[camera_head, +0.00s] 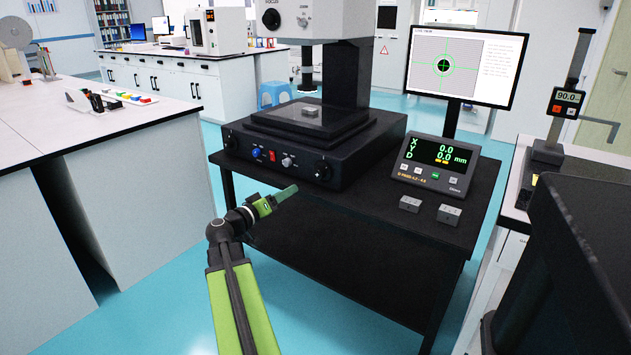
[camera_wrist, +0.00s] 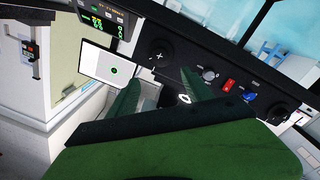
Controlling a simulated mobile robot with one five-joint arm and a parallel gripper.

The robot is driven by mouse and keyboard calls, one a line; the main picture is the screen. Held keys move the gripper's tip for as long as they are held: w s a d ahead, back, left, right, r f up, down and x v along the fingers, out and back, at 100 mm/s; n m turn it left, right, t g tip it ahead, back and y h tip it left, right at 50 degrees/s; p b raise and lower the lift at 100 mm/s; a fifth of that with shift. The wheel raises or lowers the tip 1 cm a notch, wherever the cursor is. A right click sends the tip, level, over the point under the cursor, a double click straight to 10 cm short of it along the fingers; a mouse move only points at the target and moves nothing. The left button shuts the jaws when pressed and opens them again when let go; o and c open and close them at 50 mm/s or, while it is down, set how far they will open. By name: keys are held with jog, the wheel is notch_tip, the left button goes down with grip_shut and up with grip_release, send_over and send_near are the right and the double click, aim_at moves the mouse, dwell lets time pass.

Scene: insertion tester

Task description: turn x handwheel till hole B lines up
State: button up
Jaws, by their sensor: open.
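Two black knobs sit on the front of the measuring machine: a right one (camera_head: 323,170) and a left one (camera_head: 232,142). I cannot read which is the X handwheel. In the wrist view the right knob (camera_wrist: 160,52) shows a pale cross mark, just beyond the fingers. My gripper (camera_head: 290,192) is open and empty, below and in front of the machine's front face, apart from the knobs. Its two green fingers also show in the wrist view (camera_wrist: 161,90). The monitor (camera_head: 466,66) shows a dark round hole under green crosshairs, roughly centred. Hole B's label is not legible.
A readout box (camera_head: 436,164) with green digits and two grey blocks (camera_head: 410,204) (camera_head: 449,214) stand at the right of the black table (camera_head: 474,218). A grey part (camera_head: 311,111) lies on the stage. A red switch (camera_head: 272,156) and blue knob (camera_head: 257,153) sit between the black knobs.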

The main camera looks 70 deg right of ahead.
aim_at(317, 174)
jog(key=x, duration=1.6)
jog(key=shift+f, duration=0.1)
jog(key=shift+c, duration=0.3)
grip_shut()
